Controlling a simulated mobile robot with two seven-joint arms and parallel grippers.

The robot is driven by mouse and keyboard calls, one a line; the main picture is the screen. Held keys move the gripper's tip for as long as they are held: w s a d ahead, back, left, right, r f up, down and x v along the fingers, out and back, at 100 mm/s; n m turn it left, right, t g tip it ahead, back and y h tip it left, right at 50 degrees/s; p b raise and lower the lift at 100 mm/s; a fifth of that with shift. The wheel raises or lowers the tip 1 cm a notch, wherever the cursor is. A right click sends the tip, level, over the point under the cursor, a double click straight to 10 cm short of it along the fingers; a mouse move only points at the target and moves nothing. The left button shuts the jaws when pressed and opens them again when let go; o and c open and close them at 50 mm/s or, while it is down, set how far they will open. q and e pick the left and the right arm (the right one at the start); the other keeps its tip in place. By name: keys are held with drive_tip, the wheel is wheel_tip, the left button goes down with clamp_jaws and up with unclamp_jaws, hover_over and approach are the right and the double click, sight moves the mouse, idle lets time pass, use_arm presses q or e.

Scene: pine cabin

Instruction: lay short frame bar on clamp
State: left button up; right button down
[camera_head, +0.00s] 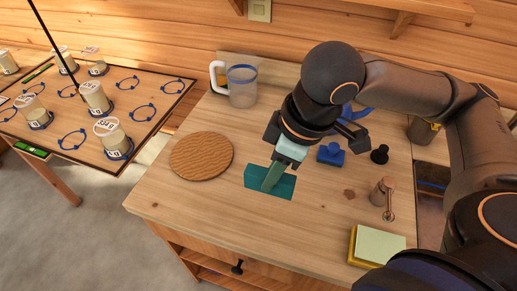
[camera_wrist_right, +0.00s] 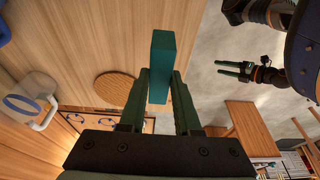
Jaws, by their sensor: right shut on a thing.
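My right gripper (camera_head: 272,178) is shut on a teal rectangular bar (camera_head: 286,188), which looks like the short frame bar. In the right wrist view the bar (camera_wrist_right: 173,55) sits between the green fingertips and juts out beyond them. In the head view it lies over the front middle of the table; I cannot tell if it touches the wood. I cannot tell surely which thing is the clamp; a blue block with a knob (camera_head: 330,155) stands behind and right of the bar. My left gripper (camera_wrist_right: 226,67) shows small in the right wrist view, open and empty.
A round wooden board (camera_head: 201,155) lies left of the bar, with a clear mug (camera_head: 242,88) behind it. To the right are a metal post with a lever (camera_head: 382,194), a black knob (camera_head: 380,154) and a yellow-green pad (camera_head: 378,246). Bare wood lies in front of the bar.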

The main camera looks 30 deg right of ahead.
drive_tip(key=w+d+f, duration=0.1)
drive_tip(key=w+f, duration=0.2)
drive_tip(key=w+d+f+b, duration=0.1)
drive_tip(key=w+f, duration=0.2)
drive_tip(key=w, duration=0.1)
drive_tip(key=w+d+f, duration=0.2)
drive_tip(key=w+f, duration=0.1)
drive_tip(key=w, duration=0.1)
drive_tip(key=shift+w+b, duration=0.1)
drive_tip(key=shift+b, duration=0.25)
wheel_tip(320, 180, down, 3)
drive_tip(key=shift+w+d+r, duration=0.1)
drive_tip(key=shift+w+r, duration=0.05)
drive_tip(key=shift+r, duration=0.05)
use_arm(q)
drive_tip(key=shift+w+a+f, duration=0.1)
drive_tip(key=shift+f, duration=0.2)
use_arm(e)
drive_tip(key=shift+f, duration=0.35)
drive_tip(key=shift+f, duration=0.1)
drive_tip(key=c, duration=0.6)
unclamp_jaws()
